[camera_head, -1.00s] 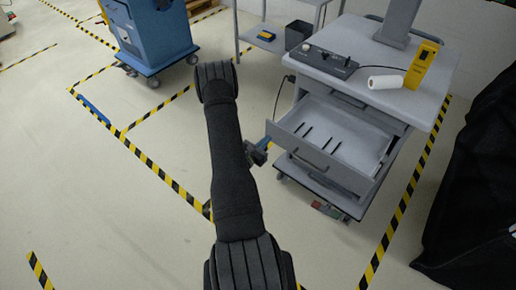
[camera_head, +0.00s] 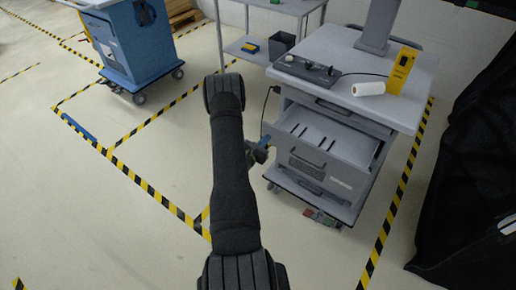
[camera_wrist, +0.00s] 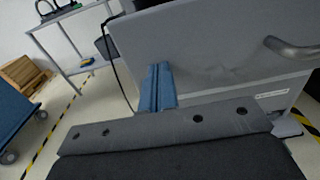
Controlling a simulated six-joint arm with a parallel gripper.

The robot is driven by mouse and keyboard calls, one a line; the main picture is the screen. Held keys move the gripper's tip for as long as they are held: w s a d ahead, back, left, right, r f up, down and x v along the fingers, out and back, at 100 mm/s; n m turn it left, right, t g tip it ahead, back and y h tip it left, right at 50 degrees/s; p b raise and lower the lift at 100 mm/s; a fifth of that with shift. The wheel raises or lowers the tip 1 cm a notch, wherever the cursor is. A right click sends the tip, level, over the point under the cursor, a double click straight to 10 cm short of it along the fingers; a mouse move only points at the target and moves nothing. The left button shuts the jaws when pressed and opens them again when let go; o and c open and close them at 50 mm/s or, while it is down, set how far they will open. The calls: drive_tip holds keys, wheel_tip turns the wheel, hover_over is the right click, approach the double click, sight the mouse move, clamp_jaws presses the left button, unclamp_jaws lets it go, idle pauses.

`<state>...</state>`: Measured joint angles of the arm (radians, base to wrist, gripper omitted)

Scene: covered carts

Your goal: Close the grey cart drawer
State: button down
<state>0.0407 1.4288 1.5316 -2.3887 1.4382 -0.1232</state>
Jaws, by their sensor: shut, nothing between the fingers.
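The grey cart (camera_head: 415,92) stands right of centre in the head view. Its drawer (camera_head: 330,171) is partly open, with dark strips showing inside. The drawer front also fills much of the wrist view (camera_wrist: 215,62), with its metal handle (camera_wrist: 292,48) at the right. My gripper (camera_head: 266,142) is beside the left end of the drawer front, partly hidden by my arm. In the wrist view its blue fingers (camera_wrist: 158,68) are shut and empty, against or very close to the front's left part, left of the handle. Contact cannot be told for certain.
A black control box (camera_head: 306,69), a white roll (camera_head: 368,89) and a yellow device (camera_head: 401,71) are on the cart top. A blue cart (camera_head: 128,45) and a grey table (camera_head: 262,50) stand behind. Black covered bulk (camera_head: 470,190) is at right. Floor at left is clear.

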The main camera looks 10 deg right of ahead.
sight(286, 123)
drive_tip(key=x, duration=1.7)
drive_tip(key=shift+w+d+f, duration=0.1)
drive_tip(key=shift+d, duration=0.05)
drive_tip(key=shift+w+d+r, duration=0.15)
drive_tip(key=shift+r, duration=0.05)
drive_tip(key=shift+d, duration=0.1)
drive_tip(key=v, duration=1.4)
drive_tip(key=shift+s+a, duration=0.2)
drive_tip(key=shift+a, duration=0.15)
drive_tip(key=shift+f, duration=0.1)
drive_tip(key=x, duration=1.4)
